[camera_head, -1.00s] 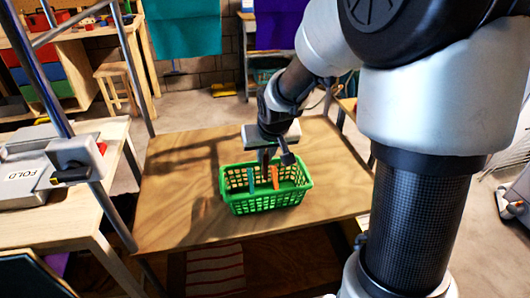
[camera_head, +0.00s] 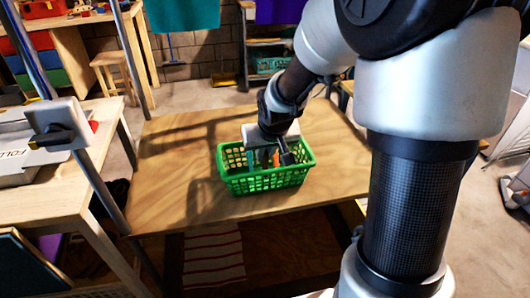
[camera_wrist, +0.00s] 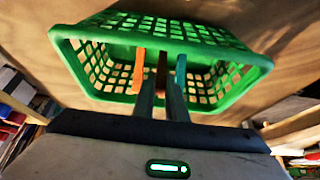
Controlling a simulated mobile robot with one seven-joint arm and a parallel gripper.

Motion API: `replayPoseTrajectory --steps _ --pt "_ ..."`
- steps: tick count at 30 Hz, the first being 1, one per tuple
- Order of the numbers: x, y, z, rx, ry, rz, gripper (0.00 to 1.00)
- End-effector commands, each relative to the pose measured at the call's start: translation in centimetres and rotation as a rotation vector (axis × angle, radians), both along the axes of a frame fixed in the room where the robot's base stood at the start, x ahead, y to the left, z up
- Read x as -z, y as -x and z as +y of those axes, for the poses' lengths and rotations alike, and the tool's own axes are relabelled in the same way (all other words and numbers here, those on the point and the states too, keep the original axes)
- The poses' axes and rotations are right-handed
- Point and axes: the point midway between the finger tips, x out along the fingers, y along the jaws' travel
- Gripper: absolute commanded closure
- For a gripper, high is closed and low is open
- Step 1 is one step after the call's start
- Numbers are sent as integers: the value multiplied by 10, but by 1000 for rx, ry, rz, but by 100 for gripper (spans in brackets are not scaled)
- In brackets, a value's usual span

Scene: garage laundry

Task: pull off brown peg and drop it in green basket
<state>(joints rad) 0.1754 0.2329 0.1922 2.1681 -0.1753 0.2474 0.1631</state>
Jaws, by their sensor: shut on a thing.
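The green basket (camera_head: 262,183) stands on the wooden table. It also shows in the wrist view (camera_wrist: 98,33). My gripper (camera_wrist: 160,88) points down into the basket and is shut on the brown peg (camera_wrist: 162,66), a narrow brown strip between its fingers. An orange peg (camera_wrist: 139,66) is left of the brown one in the wrist view, and a teal peg (camera_wrist: 181,70) is right of it. I cannot tell what bears these pegs. In the head view the palm is close above the basket and hides the fingertips and the brown peg.
The wooden table (camera_head: 175,160) is bare around the basket. A side table (camera_head: 55,195) with a grey "FOLD" board stands at left. Metal posts rise between the two. Teal cloth (camera_head: 187,28) and purple cloth (camera_head: 280,10) hang at the back.

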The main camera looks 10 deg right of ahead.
Motion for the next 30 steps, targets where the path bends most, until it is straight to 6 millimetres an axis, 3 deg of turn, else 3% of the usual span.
replayPoseTrajectory --steps 4,5,6,9,20,30 --pt "0 0 0 0 0 0 100" --pt "0 0 0 0 0 0 85" --pt "0 0 0 0 0 0 78" --pt "0 0 0 0 0 1 67" --pt "-8 3 0 0 1 0 67" --pt "-74 36 -1 1 2 -4 67"
